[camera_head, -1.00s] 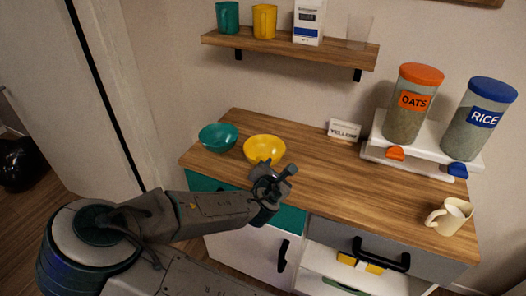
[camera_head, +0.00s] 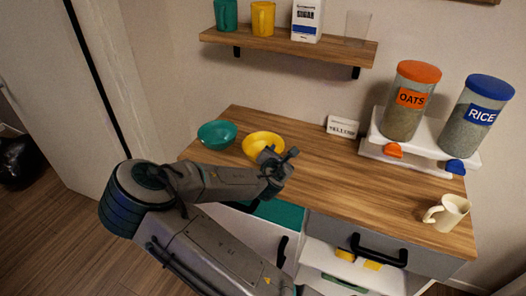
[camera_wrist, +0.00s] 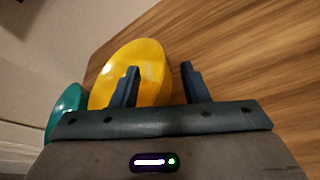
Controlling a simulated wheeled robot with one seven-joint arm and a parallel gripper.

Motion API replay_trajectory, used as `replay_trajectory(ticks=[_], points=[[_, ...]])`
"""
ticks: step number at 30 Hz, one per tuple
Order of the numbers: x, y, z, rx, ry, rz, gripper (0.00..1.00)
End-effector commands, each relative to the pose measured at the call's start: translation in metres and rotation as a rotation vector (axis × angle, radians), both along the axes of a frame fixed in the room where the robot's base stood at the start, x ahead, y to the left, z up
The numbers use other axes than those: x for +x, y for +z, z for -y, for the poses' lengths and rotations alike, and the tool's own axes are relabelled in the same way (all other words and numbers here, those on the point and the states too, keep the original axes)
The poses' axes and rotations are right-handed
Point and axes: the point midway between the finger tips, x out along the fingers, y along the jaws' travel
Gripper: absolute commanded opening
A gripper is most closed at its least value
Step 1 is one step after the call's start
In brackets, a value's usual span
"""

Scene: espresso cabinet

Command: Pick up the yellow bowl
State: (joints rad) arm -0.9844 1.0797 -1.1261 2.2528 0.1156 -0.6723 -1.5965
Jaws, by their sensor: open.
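The yellow bowl (camera_head: 262,142) stands upright on the wooden counter, right of the teal bowl. It also shows in the wrist view (camera_wrist: 148,62). My gripper (camera_head: 282,158) is open and empty at the front right edge of the yellow bowl. In the wrist view, the left finger of my gripper (camera_wrist: 158,85) overlaps the bowl and the right finger lies beyond its right rim, over bare wood. Whether a finger touches the bowl I cannot tell. In the head view, my gripper hides part of the bowl's front right rim.
A teal bowl (camera_head: 217,134) stands close left of the yellow one. A small label card (camera_head: 342,127), dispensers of oats (camera_head: 411,100) and rice (camera_head: 477,115), and a cream mug (camera_head: 447,213) are to the right. A shelf (camera_head: 290,45) hangs above. The middle counter is clear.

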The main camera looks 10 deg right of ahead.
Motion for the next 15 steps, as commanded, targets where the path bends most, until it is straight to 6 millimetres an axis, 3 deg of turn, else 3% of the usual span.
replay_trajectory(ticks=[7,15], points=[[0.025,-0.012,0.014,-0.001,-0.001,0.000,0.41],[0.030,-0.015,0.016,-0.001,-0.001,0.000,0.41]])
